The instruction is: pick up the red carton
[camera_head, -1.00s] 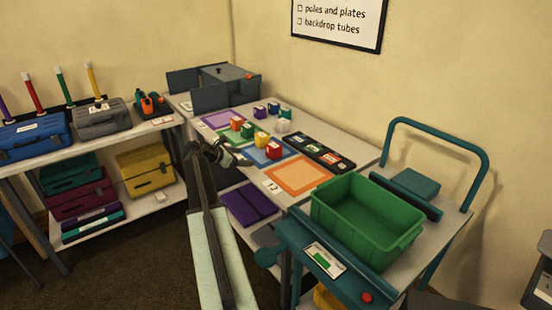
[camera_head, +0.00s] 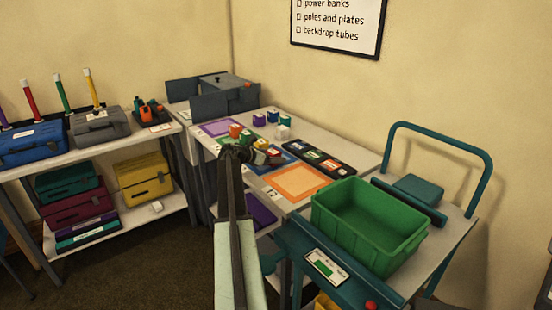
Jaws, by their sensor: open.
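The red carton (camera_head: 275,153) is a small block on the table, at the blue mat, and is partly hidden by my gripper. My gripper (camera_head: 265,157) is dark and open, with its tips close to the red carton's left side. I cannot tell whether they touch it. A yellow carton (camera_head: 262,144) stands just behind, also partly covered by the gripper. An orange carton (camera_head: 235,130) and a green carton (camera_head: 247,137) stand farther back to the left.
Purple, blue, teal and white blocks (camera_head: 283,132) stand at the back. A black tray (camera_head: 318,157) with small items and an orange mat (camera_head: 297,181) lie to the right. A green bin (camera_head: 368,222) stands on a teal cart at front right. Shelves stand at left.

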